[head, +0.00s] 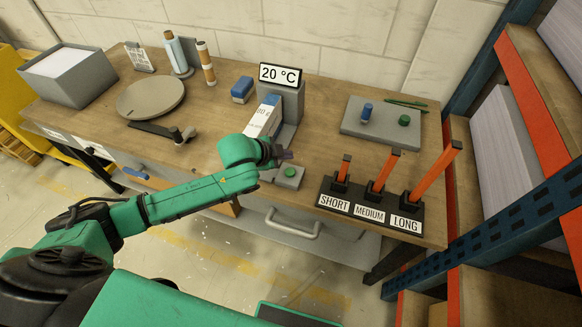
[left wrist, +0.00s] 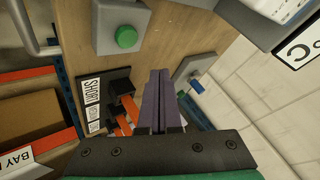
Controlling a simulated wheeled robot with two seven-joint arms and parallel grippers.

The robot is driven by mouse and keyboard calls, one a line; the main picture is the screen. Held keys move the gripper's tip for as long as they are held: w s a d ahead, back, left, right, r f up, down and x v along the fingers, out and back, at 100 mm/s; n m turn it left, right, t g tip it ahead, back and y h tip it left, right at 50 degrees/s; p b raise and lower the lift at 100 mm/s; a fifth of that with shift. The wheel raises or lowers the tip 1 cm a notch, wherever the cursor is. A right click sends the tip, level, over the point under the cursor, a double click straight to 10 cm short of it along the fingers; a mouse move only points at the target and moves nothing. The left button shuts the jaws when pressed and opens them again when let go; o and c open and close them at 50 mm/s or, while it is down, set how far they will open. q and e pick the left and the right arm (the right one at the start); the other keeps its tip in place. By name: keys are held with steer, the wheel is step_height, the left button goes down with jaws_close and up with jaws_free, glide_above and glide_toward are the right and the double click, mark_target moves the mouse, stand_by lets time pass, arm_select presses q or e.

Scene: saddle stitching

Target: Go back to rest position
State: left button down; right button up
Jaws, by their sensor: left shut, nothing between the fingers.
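My left arm is green and reaches in from the left in the head view. Its gripper (head: 284,157) is above the front part of the workbench (head: 222,105), close to a grey box with a green button (head: 290,171). In the left wrist view the two purple-grey fingers of the left gripper (left wrist: 160,72) lie side by side, shut and empty. The green button (left wrist: 127,37) shows there just left of the fingers. My right gripper is not in view.
A labelled holder (head: 368,208) with orange-handled tools stands at the bench's front right. A device reading 20 °C (head: 281,74) stands behind the gripper. A grey plate (head: 382,121) lies to the right, a round disc (head: 151,97) to the left. Shelving (head: 533,75) borders the bench's right.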

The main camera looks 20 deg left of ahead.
arm_select(q)
steer(key=s+d+n+g, duration=0.1)
steer(key=s+d+n, duration=0.2)
steer(key=s+d, duration=0.3)
steer(key=s+a+f+n+g+y, duration=0.2)
steer(key=s+a+n, duration=0.3)
steer(key=s+a, duration=0.3)
steer(key=s+a+f+n+g+y, duration=0.2)
steer(key=s+a+n, duration=0.3)
steer(key=s+a, duration=0.3)
step_height(320, 180, down, 21)
steer(key=s+d+b, duration=0.1)
steer(key=s+d, duration=0.1)
steer(key=s+a+f+g+b, duration=0.1)
steer(key=s+a+f+g, duration=0.1)
steer(key=s+f, duration=1.5)
steer(key=shift+s+a+m, duration=0.4)
steer(key=shift+s+a, duration=0.1)
steer(key=shift+a, duration=0.1)
